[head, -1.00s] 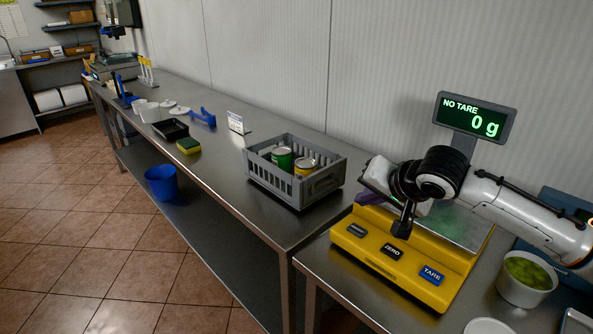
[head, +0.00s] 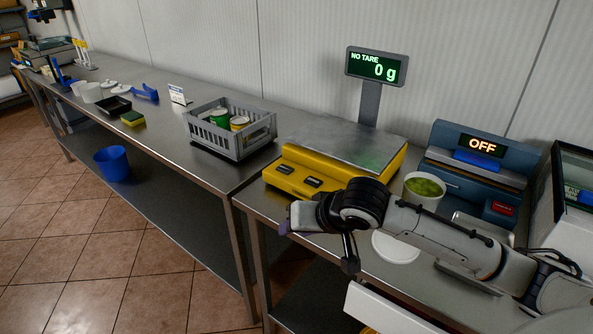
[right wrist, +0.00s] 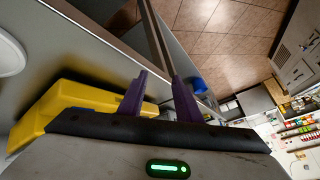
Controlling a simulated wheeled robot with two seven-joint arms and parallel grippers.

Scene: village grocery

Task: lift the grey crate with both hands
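The grey crate (head: 205,137) is a slatted open box standing upright on the steel counter, left of the scale. It holds a green can (head: 219,118) and a yellow can (head: 239,123). My right gripper (head: 288,220) is in front of the yellow scale, right of and nearer than the crate, not touching it. In the right wrist view its two purple fingers (right wrist: 160,77) are spread apart with nothing between them. The crate cannot be made out in that view. My left gripper is not in view.
The yellow scale (head: 290,177) stands right of the crate, its display (head: 376,66) reading 0 g. A sponge (head: 132,119) and black tray (head: 113,106) are left of the crate.

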